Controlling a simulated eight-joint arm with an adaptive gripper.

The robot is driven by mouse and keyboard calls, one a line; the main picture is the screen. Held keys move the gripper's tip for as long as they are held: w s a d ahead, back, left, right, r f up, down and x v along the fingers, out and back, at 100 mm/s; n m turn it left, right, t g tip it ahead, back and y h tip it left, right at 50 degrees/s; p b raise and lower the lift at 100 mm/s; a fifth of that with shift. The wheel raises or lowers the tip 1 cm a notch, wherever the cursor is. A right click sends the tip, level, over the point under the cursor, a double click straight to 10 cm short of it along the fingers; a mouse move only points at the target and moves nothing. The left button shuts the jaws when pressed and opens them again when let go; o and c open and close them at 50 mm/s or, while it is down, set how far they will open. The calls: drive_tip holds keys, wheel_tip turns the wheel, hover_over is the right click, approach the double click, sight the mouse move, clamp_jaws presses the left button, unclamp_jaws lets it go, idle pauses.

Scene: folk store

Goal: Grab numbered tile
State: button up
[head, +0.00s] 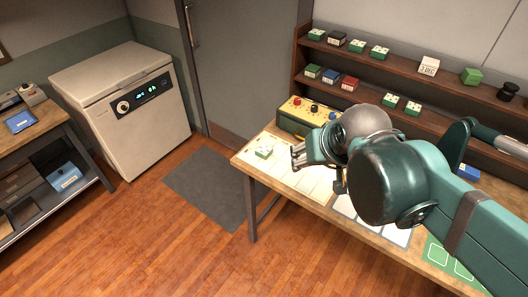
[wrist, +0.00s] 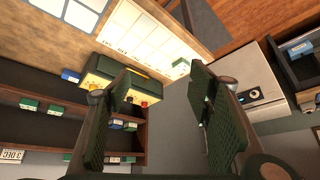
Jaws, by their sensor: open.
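A small tile (head: 264,152) with a white top and green on it lies on the pale gridded sheet (head: 313,186) near the left end of the table; its marking is too small to read. My gripper (head: 296,156) is open and empty, just right of the tile in the head view and apart from it. In the wrist view the tile (wrist: 181,66) shows beyond the gap between the open fingers of my gripper (wrist: 160,90), near the sheet's corner. Similar white-topped green blocks (head: 390,101) sit on the shelf.
A yellow box with knobs (head: 308,115) stands at the table's back, close behind my gripper. The shelf rack (head: 400,60) with several coloured blocks rises behind the table. A white cabinet (head: 120,105) and a grey mat (head: 210,188) are left of the table.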

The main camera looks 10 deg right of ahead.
drive_tip(key=w+a+m+g, duration=0.1)
drive_tip(key=w+a+m, duration=0.1)
drive_tip(key=w, duration=0.6)
drive_tip(key=m+g+h+p, duration=0.2)
drive_tip(key=m+h, duration=0.1)
drive_tip(key=m, duration=0.3)
approach(264, 149)
drive_tip(key=shift+w+d+f, duration=0.25)
drive_tip(key=shift+f, duration=0.25)
drive_tip(key=shift+f, duration=0.15)
drive_tip(key=shift+b+x, duration=0.3)
drive_tip(key=shift+x, duration=0.9)
drive_tip(key=shift+x, duration=2.55)
drive_tip(key=shift+w, duration=0.1)
